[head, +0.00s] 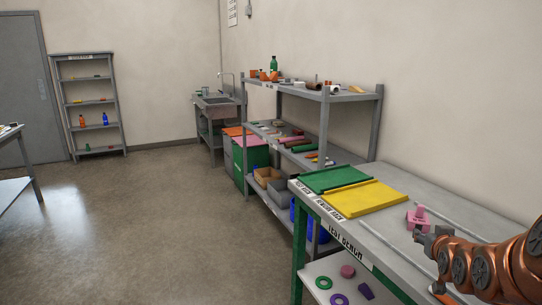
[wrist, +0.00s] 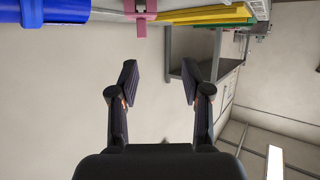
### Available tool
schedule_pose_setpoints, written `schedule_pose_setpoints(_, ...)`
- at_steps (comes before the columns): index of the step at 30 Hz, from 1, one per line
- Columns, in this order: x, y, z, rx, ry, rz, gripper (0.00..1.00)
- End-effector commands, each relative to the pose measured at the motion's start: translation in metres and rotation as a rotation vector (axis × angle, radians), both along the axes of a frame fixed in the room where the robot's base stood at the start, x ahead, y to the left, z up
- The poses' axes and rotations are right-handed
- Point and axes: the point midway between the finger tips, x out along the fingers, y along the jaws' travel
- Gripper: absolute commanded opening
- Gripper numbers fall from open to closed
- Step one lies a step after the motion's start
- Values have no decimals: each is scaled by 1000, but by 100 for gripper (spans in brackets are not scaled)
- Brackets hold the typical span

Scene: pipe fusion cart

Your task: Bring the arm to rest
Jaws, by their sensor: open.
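My copper-coloured arm reaches in from the right edge of the head view, over the bench (head: 395,182) labelled "TEST BENCH". My gripper (wrist: 159,80) is open, with its two dark fingers spread wide and nothing between them in the wrist view. In the head view its end shows small and dark, just in front of a pink fitting (head: 419,218) on the bench. A pink part also shows at the top of the wrist view (wrist: 141,18), beyond the fingers and apart from them.
A green tray (head: 330,178) and a yellow tray (head: 361,197) lie on the bench. A blue cylinder (wrist: 55,12) is at the wrist view's top left. A loaded shelf rack (head: 326,95) stands behind the bench. The floor (head: 150,220) at left is clear.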

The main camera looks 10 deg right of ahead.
Motion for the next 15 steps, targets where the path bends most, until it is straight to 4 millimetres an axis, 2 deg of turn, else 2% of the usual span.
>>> schedule_pose_setpoints(1, -1, 18, -13, 14, 49, 20, 48)
schedule_pose_setpoints(4, -11, 53, -40, 53, 172, 54, 48)
schedule_pose_setpoints(8, -34, 97, -72, 98, 338, 94, 48)
schedule_pose_setpoints(11, -57, 130, -94, 131, 463, 123, 48)
schedule_pose_setpoints(15, -99, 173, -120, 171, 642, 159, 48)
